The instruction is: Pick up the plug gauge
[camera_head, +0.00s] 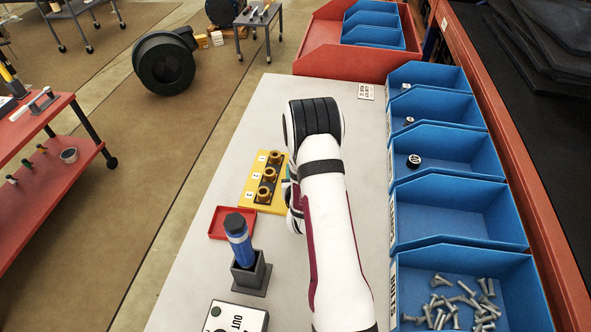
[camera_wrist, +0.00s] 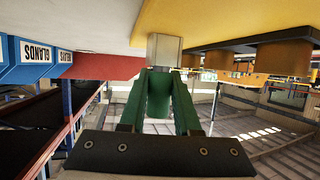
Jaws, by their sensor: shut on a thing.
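My gripper shows in the wrist view (camera_wrist: 160,72), its dark green fingers closed around a part. The part looks like the plug gauge (camera_wrist: 164,50): a pale grey metal end stands out past the fingertips, and a green section lies between the fingers. In the head view my arm hides most of the gripper and the held part; only a bit of green shows at its left side. The gripper is beside the yellow block (camera_head: 247,196) with its row of brass bushings (camera_head: 264,191). I cannot tell whether the grey end touches anything.
A blue cylinder with a black cap (camera_head: 238,238) stands in a black holder (camera_head: 250,277). A red tray (camera_head: 220,222) and a box marked OUT (camera_head: 236,317) are nearby. Blue bins (camera_head: 455,200) line the right side.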

